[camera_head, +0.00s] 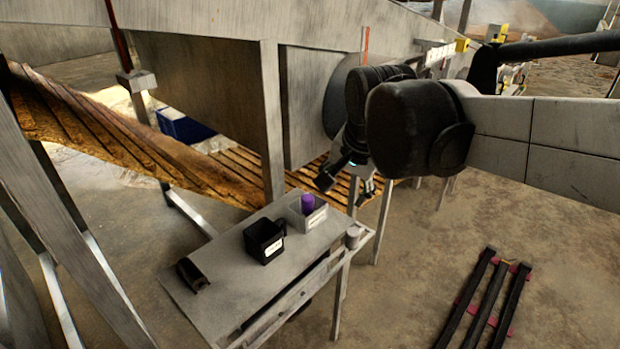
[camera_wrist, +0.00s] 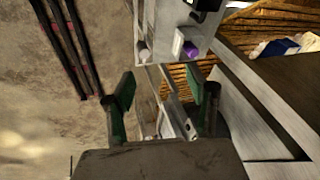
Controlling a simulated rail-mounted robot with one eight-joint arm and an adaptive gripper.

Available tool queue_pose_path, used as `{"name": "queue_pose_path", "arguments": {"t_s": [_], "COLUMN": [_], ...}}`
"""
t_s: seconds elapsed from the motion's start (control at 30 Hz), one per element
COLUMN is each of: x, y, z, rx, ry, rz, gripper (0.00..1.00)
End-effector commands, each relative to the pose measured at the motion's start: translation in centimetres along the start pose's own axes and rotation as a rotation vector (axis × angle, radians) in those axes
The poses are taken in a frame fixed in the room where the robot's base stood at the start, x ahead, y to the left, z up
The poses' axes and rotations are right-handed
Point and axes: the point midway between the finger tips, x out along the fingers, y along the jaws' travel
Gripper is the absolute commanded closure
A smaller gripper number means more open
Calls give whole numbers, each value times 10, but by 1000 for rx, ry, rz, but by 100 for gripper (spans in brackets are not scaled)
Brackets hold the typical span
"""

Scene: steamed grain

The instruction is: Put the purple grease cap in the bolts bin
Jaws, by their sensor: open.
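The purple cap (camera_head: 307,203) stands in or at the light grey labelled bin (camera_head: 313,220) on the table; its lower part is hidden. The purple cap (camera_wrist: 190,49) also shows in the wrist view, beyond my fingers. A black bin (camera_head: 265,242) with a white label stands left of the grey bin. Neither label is legible, so I cannot tell which is the bolts bin. My gripper (camera_head: 346,183) is open and empty, to the right of and above the cap. Its spread fingers show in the wrist view (camera_wrist: 165,95).
The grey table (camera_head: 215,265) also holds a dark object (camera_head: 193,275) at its left and a small grey cylinder (camera_head: 352,238) at its right corner. A large grey structure (camera_head: 200,90) rises behind the table. Dark rails (camera_head: 485,300) lie on the floor at right.

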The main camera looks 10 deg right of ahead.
Motion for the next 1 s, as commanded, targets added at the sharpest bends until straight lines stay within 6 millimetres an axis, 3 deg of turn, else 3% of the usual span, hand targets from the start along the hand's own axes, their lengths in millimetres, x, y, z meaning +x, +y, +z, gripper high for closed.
{"name": "queue_pose_path", "arguments": {"t_s": [0.3,0.5,1.0], "x": [-11,-7,-5], "y": [59,82,90], "z": [61,85,93], "rx": [-461,-672,-752], "ry": [110,170,193], "rz": [-62,-73,-74], "gripper": [49,49,49]}}
